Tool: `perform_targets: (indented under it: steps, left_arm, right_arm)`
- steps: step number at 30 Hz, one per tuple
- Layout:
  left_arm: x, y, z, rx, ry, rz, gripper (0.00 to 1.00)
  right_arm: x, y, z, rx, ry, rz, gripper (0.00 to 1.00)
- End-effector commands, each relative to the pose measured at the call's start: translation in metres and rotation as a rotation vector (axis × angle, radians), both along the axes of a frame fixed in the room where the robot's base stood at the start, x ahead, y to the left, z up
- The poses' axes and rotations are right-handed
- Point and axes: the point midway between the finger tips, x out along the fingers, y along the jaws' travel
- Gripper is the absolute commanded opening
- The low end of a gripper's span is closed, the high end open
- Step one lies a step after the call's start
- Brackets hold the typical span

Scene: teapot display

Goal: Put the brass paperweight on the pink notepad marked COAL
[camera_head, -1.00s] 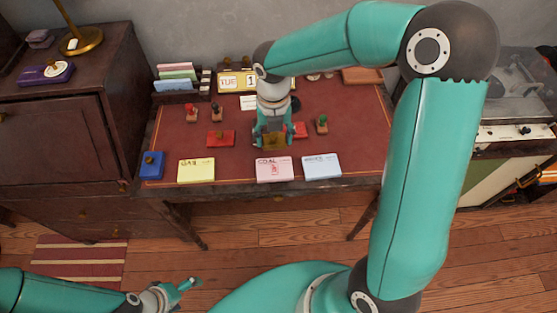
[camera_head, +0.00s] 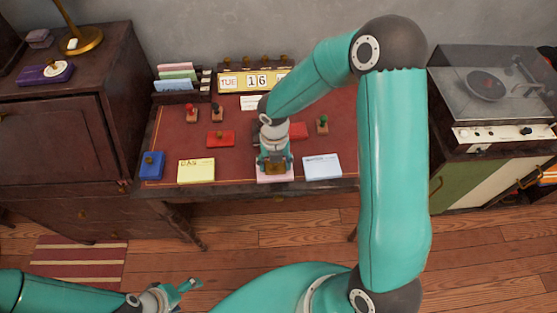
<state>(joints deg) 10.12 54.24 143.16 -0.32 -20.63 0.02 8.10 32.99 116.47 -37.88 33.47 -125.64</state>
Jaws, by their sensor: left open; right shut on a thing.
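The pink notepad (camera_head: 261,178) lies at the front edge of the desk, between a yellow notepad (camera_head: 196,171) and a pale blue notepad (camera_head: 322,167). My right gripper (camera_head: 275,167) is over the pink notepad and hides most of it, with its lettering. It is shut on the brass paperweight (camera_head: 275,169), which shows between the fingers, over the notepad. I cannot tell whether the paperweight touches the notepad. My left gripper (camera_head: 188,289) is open and empty at the lower left, away from the desk, above the floor.
Red pads (camera_head: 220,139) and several stamps (camera_head: 322,124) stand on the desk (camera_head: 180,140). A blue box-like item (camera_head: 151,165) is at the front left. A TUE 16 calendar (camera_head: 240,81) and a card rack (camera_head: 178,82) stand behind. A record player (camera_head: 490,95) is at the right.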

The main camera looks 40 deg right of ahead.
Motion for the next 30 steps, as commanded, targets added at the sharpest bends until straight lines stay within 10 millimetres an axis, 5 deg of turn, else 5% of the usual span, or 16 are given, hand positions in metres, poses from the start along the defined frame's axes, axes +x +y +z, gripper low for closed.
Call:
perform_targets:
  steps: [6, 7, 11, 23, 30]
  left_arm:
    - [0.000, 0.000, -0.002, 0.000, 0.000, 0.000, 0.84]
    - [0.000, 0.000, -0.001, 0.000, 0.000, 0.000, 0.84]
    - [0.000, 0.000, -0.001, 0.000, 0.000, 0.000, 0.84]
    - [0.000, 0.000, 0.001, 0.000, 0.000, 0.000, 0.84]
    - [0.000, 0.000, 0.004, 0.000, 0.000, 0.000, 0.84]
  right_arm:
    - [0.000, 0.000, -0.002, 0.000, -0.001, 0.000, 0.05]
    - [0.000, 0.000, -0.001, 0.000, 0.000, 0.000, 0.67]
    - [0.000, 0.000, -0.001, 0.000, 0.000, 0.000, 0.87]
    - [0.000, 0.000, 0.003, -0.001, -0.001, -0.001, 0.87]
    - [0.001, 0.000, 0.037, 0.000, -0.007, -0.001, 0.87]
